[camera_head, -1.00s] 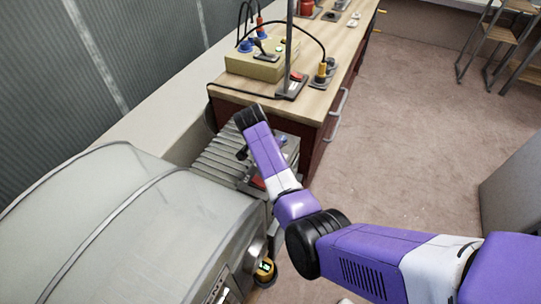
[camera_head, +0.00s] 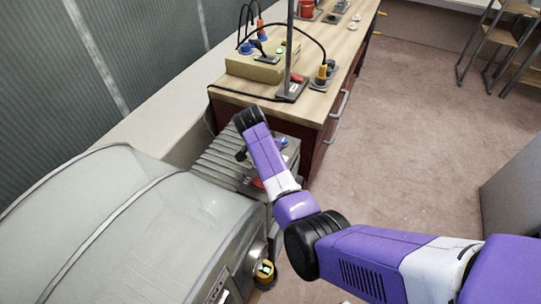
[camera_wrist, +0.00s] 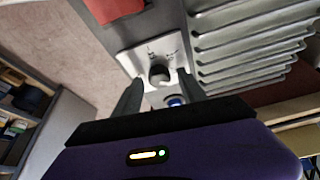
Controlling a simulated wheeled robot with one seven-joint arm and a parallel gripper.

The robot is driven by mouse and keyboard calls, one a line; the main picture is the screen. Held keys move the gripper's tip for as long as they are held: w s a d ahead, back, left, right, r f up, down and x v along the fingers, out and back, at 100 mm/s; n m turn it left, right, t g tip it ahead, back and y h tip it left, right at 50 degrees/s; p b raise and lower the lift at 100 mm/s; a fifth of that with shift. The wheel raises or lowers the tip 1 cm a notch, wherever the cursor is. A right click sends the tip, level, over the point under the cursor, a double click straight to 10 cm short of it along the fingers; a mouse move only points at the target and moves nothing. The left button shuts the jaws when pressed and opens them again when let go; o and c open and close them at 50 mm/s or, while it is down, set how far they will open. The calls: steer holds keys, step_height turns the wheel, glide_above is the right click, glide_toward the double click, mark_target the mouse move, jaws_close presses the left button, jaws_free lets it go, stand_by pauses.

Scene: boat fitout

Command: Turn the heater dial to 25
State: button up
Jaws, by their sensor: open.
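The heater (camera_head: 215,158) is a grey finned box beside the wooden counter, and its fins (camera_wrist: 245,40) also show in the wrist view. The heater dial (camera_wrist: 159,75) is a dark round knob on a pale plate with small marks, too small to read. My gripper (camera_wrist: 160,78) is open, with one dark finger on either side of the dial in the picture. I cannot tell whether the fingers touch it. A blue button (camera_wrist: 175,100) sits below the dial in the wrist view. In the head view my arm hides the dial.
A wooden counter (camera_head: 225,95) carries a yellowish control box (camera_head: 262,66), cables and a metal post (camera_head: 291,45). A large grey rounded housing (camera_head: 120,215) fills the lower left. Shelves (camera_wrist: 20,105) stand at left in the wrist view.

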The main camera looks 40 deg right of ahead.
steer(key=v, duration=0.7)
steer(key=shift+r+b, duration=0.35)
steer(key=shift+r, duration=0.05)
steer(key=shift+s+a+f, duration=0.1)
steer(key=shift+a, duration=0.05)
